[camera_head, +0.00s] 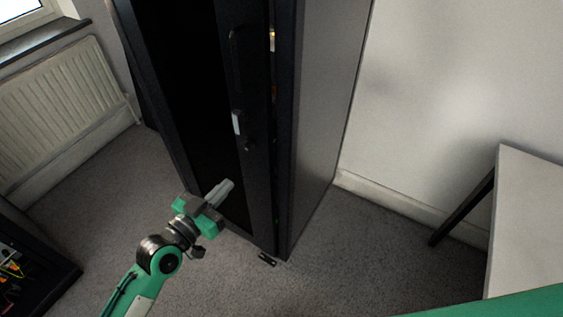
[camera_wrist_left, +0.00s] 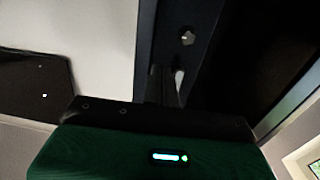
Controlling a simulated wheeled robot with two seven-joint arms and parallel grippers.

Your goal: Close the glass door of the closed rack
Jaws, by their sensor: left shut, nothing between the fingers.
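The tall black rack (camera_head: 312,120) stands in the middle of the head view. Its dark glass door (camera_head: 205,110) faces left, with a long black handle (camera_head: 236,60) and a small light latch plate (camera_head: 237,123) along its right edge. A narrow gap with small lights shows between this edge and the rack side, so the door looks slightly ajar. My left gripper (camera_head: 226,188) is shut and empty in front of the door's lower part; I cannot tell whether it touches. In the left wrist view the fingers (camera_wrist_left: 166,86) point at the dark door frame (camera_wrist_left: 190,60). My right gripper is out of view.
A radiator (camera_head: 65,95) is on the left wall below a window. A black open box (camera_head: 30,255) stands at lower left. A light table (camera_head: 530,220) is at the right. Grey carpet (camera_head: 350,250) is clear between rack and table.

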